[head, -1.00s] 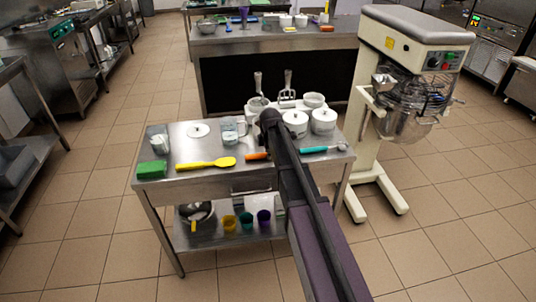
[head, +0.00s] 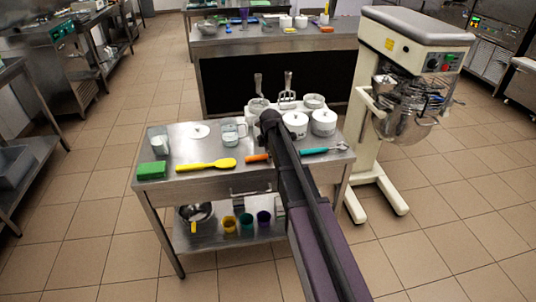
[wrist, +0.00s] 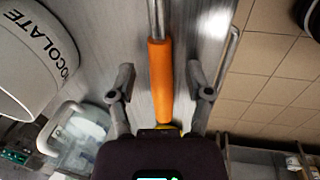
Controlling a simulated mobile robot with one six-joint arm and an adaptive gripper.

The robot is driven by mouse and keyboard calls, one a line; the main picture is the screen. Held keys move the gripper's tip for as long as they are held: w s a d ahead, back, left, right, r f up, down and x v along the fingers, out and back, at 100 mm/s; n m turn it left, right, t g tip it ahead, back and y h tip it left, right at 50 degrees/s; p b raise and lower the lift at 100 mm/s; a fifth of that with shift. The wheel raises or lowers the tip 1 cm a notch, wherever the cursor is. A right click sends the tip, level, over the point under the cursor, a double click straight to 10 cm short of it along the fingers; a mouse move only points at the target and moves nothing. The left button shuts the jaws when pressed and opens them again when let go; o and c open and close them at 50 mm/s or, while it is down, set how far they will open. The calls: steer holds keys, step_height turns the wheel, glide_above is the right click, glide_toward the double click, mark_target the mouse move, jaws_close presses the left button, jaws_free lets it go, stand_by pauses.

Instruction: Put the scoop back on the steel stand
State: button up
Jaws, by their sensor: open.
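An orange-handled tool (head: 257,157) lies on the steel table, partly hidden behind my arm in the head view. In the wrist view its orange handle (wrist: 160,80) and bare steel shaft show, but its head is out of frame, so I cannot tell its shape. My gripper (wrist: 161,72) is open, with one finger on each side of the handle and a gap on both sides. A teal-handled tool (head: 315,151) with a metal end lies to the right of my arm. Upright metal pieces (head: 288,86) stand at the table's back; I cannot tell whether they are the steel stand.
A yellow spatula (head: 206,164), green sponge (head: 152,170) and glass jug (head: 231,133) are left of my arm. White tubs (head: 323,122) stand at the back right; a lettered tub (wrist: 35,55) is close in the wrist view. A mixer (head: 410,60) stands right of the table.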

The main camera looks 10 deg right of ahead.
step_height(320, 180, up, 12)
steer(key=s+p, duration=0.2)
steer(key=p, duration=0.9)
steer(key=shift+s+f, duration=0.15)
steer(key=shift+f, duration=0.05)
stand_by(0.5)
steer(key=s+m+g, duration=0.2)
steer(key=s+m, duration=1.6)
steer(key=s, duration=0.8)
steer(key=shift+s+d+f, duration=0.15)
steer(key=shift+s+f, duration=0.05)
steer(key=shift+s, duration=0.1)
